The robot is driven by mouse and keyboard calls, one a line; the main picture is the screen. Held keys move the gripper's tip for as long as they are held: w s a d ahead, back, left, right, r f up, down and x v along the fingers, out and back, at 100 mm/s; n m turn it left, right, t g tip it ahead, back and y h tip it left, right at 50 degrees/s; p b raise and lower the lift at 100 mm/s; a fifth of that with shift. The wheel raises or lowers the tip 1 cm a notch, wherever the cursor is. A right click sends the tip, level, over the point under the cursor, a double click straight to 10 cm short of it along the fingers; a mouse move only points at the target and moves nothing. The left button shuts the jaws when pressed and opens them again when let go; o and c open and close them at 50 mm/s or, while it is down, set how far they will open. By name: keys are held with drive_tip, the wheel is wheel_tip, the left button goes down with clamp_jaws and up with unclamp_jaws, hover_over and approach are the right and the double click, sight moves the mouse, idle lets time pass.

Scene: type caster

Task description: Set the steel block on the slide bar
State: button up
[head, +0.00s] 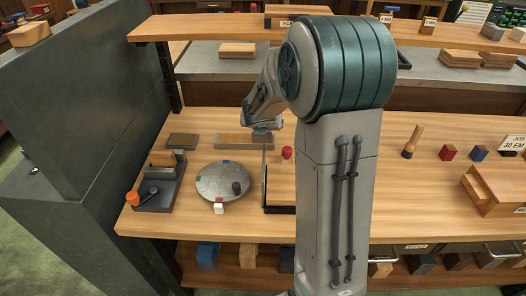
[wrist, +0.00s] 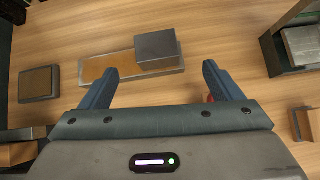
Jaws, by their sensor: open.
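The steel block (wrist: 156,52) is a plain grey block in the wrist view. It sits on the right end of a long, low bar (wrist: 106,68) with a brown top and grey edges, which looks like the slide bar. The bar also shows in the head view (head: 236,141), toward the back of the bench; the block there is hidden by my arm. My gripper (wrist: 160,67) is open, its blue fingers apart on either side of the block in the picture. I see no contact between fingers and block. In the head view my gripper (head: 264,134) is over the bar's right end.
A dark-edged plate (head: 182,141) lies left of the bar. A round grey turntable (head: 222,180) is in front, with a red peg (head: 287,153) to its right. A dark stand (head: 160,190) is at the left. My arm hides the bench centre.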

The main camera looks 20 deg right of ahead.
drive_tip(key=s+a+r+m+g+h, duration=0.1)
drive_tip(key=s+r+m+g, duration=0.35)
drive_tip(key=s+m, duration=1.25)
drive_tip(key=s+a+r+m+g+y, duration=0.1)
drive_tip(key=s+a+m+y, duration=0.3)
drive_tip(key=s+a+m, duration=0.6)
drive_tip(key=s+m, duration=0.3)
drive_tip(key=shift+s+m+y, duration=0.3)
drive_tip(key=shift+s, duration=0.05)
